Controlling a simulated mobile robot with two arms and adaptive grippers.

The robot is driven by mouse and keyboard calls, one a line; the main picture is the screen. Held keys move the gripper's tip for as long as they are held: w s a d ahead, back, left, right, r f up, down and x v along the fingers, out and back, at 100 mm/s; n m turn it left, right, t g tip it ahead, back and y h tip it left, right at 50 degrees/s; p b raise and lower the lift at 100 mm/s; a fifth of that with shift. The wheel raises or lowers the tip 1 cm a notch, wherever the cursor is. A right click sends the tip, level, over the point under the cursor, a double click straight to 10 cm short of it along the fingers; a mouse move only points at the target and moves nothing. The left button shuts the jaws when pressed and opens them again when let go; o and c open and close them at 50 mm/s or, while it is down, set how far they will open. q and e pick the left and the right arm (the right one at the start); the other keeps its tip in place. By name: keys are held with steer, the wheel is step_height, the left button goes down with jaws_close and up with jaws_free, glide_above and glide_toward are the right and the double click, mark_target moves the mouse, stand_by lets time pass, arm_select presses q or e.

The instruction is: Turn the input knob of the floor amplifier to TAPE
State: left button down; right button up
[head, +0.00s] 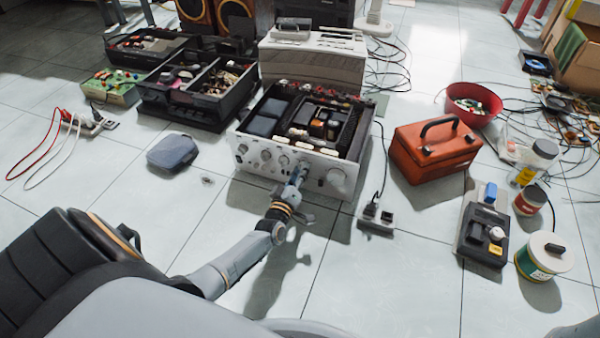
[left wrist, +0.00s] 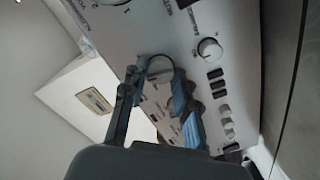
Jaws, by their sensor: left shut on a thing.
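The floor amplifier (head: 290,160) stands in the middle of the tiled floor, its top open and its pale front panel facing me. In the left wrist view my left gripper (left wrist: 157,73) is shut on a round silver knob (left wrist: 160,67), one finger on each side. The knob's pointer and the word TAPE cannot be made out. My right gripper is not in view.
A second panel knob (left wrist: 209,49) and a row of small buttons (left wrist: 220,95) lie beside the gripped knob. An orange toolbox (head: 432,155) and a power strip (head: 376,217) stand right of the amplifier. A grey case (head: 173,153) lies left. The floor in front is mostly clear.

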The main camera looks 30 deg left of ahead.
arm_select(q)
steer(key=shift+n, duration=0.7)
steer(key=c, duration=1)
jaws_free()
